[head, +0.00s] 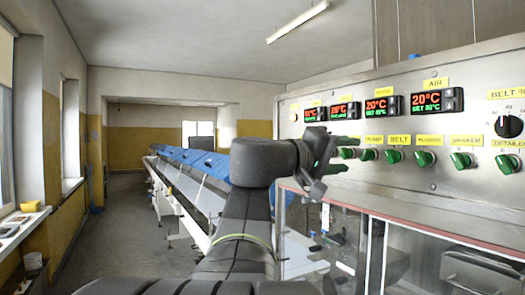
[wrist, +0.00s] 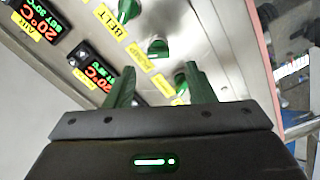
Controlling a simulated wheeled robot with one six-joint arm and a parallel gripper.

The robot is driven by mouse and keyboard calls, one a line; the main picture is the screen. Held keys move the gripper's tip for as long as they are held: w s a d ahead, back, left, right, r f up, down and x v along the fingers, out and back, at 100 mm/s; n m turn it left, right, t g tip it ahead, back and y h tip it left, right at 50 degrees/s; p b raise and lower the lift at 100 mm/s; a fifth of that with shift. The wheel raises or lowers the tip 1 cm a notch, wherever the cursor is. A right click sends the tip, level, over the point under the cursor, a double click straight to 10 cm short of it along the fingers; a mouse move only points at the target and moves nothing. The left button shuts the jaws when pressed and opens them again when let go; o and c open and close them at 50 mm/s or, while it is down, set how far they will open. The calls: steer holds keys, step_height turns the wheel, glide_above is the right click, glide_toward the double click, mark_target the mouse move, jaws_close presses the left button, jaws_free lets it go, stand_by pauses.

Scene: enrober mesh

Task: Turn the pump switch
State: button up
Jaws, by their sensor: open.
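The pump switch is a green knob (head: 368,155) under the yellow PUMP label on the steel control panel in the head view. I take it to be the green knob (wrist: 158,47) beyond the fingertips in the wrist view, though its label is hard to read. My gripper (head: 338,155) is just left of it in the head view, its fingers pointing along the panel's knob row. In the wrist view my gripper (wrist: 160,75) is open, with nothing held between its two green fingers. Another green knob (wrist: 180,80) shows near the right finger, partly hidden.
Other green knobs (head: 424,159) and a large black dial (head: 508,126) share the panel. Red-green temperature displays (head: 382,105) sit above the knobs. A red-edged ledge (head: 420,217) runs below the panel. A long conveyor (head: 180,190) stands to the left, with open floor beyond.

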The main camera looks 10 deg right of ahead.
mark_target(362, 155)
steer(key=x, duration=0.3)
steer(key=shift+d+r+p, duration=0.1)
steer(key=shift+d+p, duration=0.25)
steer(key=shift+p, duration=0.05)
steer(key=shift+w+d, duration=0.25)
steer(key=shift+d, duration=0.3)
steer(key=shift+c, duration=0.2)
steer(key=c, duration=1)
